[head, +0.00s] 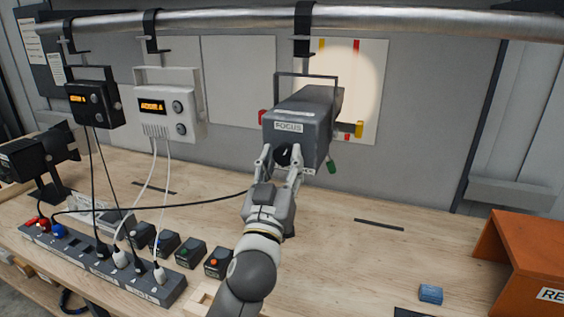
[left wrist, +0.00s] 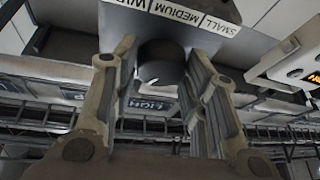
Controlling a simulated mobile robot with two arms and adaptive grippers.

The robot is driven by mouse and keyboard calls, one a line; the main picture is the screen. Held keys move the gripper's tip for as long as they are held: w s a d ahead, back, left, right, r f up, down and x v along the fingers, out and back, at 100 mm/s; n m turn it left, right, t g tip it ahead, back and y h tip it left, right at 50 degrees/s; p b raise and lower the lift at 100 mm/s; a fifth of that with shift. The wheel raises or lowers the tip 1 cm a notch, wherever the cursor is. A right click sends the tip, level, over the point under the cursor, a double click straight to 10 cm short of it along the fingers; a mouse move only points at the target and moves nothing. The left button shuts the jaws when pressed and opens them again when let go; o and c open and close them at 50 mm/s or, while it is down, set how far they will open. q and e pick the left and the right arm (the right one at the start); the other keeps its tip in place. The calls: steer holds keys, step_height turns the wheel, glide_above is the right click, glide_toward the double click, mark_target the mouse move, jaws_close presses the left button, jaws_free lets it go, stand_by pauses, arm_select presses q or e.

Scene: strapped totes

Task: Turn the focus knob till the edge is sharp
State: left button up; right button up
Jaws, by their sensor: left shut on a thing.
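The grey lamp (head: 305,115) hangs from the overhead pipe and carries a FOCUS label on the end facing me. Below that label is the dark round focus knob (head: 284,154). In the left wrist view the knob (left wrist: 160,66) shows a white pointer line, under a label strip (left wrist: 180,14) reading SMALL, MEDIUM and a partly cut-off word. My left gripper (head: 281,158) is shut on the knob, one finger on each side. A round pale light patch (head: 366,85) falls on a white board behind the lamp; I cannot tell exactly how sharp its edge is. My right gripper is out of view.
Two hanging control boxes, one black (head: 94,103) and one white (head: 170,105), trail cables to a power strip (head: 105,265). Small button boxes (head: 190,252) stand near it. The bench centre-right is mostly clear.

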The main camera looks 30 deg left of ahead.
arm_select(q)
steer(key=m+h, duration=0.1)
steer(key=m, duration=0.1)
steer(key=m+t+h+p, duration=0.1)
steer(key=m, duration=0.2)
steer(key=shift+a+r+h, duration=0.1)
steer(key=shift+a+h, duration=0.05)
steer(key=shift+h, duration=0.25)
steer(key=shift+a+m+t+h+p, duration=0.15)
steer(key=shift+m+h+p, duration=0.35)
steer(key=shift+m, duration=0.7)
steer(key=shift+d+m+t+h+p, duration=0.1)
steer(key=shift+m+t+h+p, duration=0.1)
steer(key=shift+m+h, duration=0.75)
steer(key=shift+m, duration=0.45)
steer(key=o, duration=1)
steer(key=shift+s+f, duration=0.1)
steer(key=shift+f, duration=0.1)
steer(key=v, duration=0.7)
